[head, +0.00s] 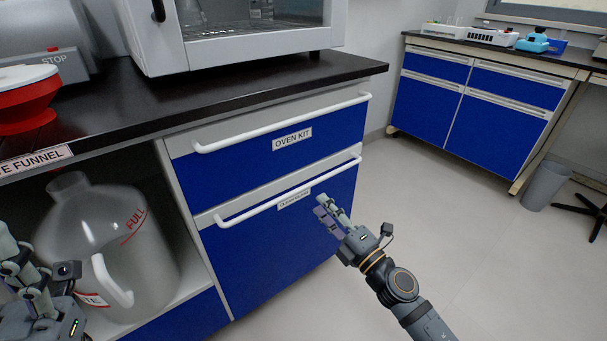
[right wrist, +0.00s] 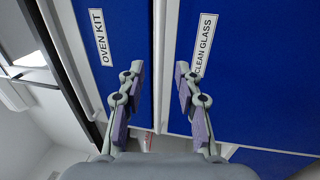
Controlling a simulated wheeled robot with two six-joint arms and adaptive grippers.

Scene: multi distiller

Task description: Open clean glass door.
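The clean glass door is the lower blue front (head: 265,250) of the cabinet, with a white bar handle (head: 285,192) along its top. It looks shut. Its label shows in the right wrist view (right wrist: 205,45), and its handle (right wrist: 158,60) runs between my right fingers in that picture. My right gripper (head: 332,208) is open and empty, in front of the door's right part. I cannot tell how far its fingertips are from the handle. My left gripper (head: 22,275) is partly in view at the lower left; its opening is unclear.
The oven kit drawer (head: 270,135) is shut above, with its own white handle. A glass-doored oven (head: 235,35) stands on the black counter. A large clear jug (head: 110,240) sits in the open shelf on the left. Floor (head: 430,220) to the right is clear.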

